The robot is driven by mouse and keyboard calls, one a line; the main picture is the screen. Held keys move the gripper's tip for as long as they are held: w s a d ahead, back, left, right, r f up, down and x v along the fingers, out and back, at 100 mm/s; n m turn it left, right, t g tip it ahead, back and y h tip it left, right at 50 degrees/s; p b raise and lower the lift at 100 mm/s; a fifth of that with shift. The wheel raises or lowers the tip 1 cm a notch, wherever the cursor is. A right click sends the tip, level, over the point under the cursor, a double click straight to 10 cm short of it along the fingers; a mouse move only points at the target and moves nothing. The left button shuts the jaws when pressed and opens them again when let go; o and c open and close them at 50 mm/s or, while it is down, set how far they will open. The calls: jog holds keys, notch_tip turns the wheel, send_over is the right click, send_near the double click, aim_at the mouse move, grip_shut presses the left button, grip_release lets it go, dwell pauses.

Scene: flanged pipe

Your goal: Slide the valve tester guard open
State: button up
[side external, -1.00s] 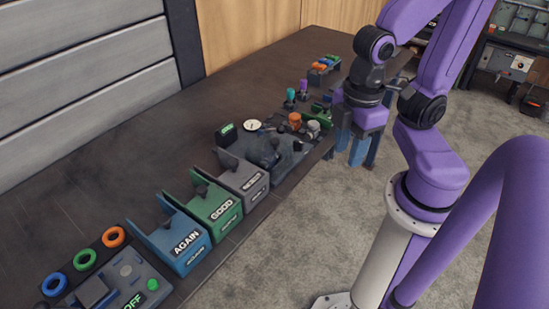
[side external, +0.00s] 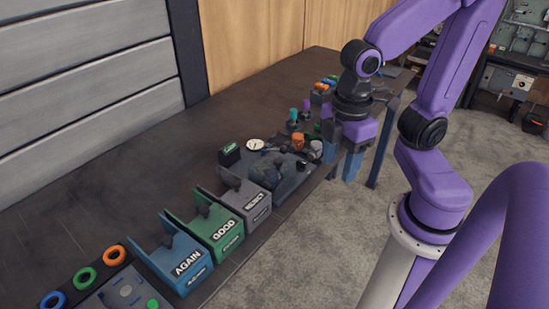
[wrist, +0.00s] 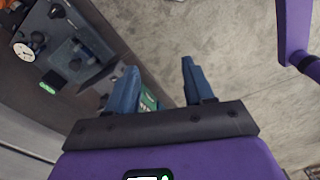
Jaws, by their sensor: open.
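The valve tester (side external: 270,170) appears to be the dark grey unit mid-bench, with a round white gauge (side external: 254,144) and a small green-lit display (side external: 230,153). The gauge also shows at upper left in the wrist view (wrist: 23,51), with the display (wrist: 47,88) below it. I cannot make out the guard or its position clearly. My gripper (side external: 362,165) points down near the bench's front edge, right of the tester. In the wrist view my gripper (wrist: 158,80) has its two blue fingers apart, with nothing between them but floor and part of a green item.
Grey, green "GOOD" (side external: 221,235) and blue "AGAIN" (side external: 185,264) bins stand left of the tester. Coloured rings (side external: 86,278) lie at lower left. Orange, teal and purple parts stand behind the tester. Open floor lies beyond the front edge.

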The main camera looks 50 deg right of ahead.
jog(key=w+r+n, duration=0.4)
jog(key=w, duration=0.6)
jog(key=n, duration=0.3)
send_near(278, 160)
notch_tip(278, 160, down, 8)
jog(key=shift+w+a+f, duration=0.1)
jog(key=shift+f, duration=0.1)
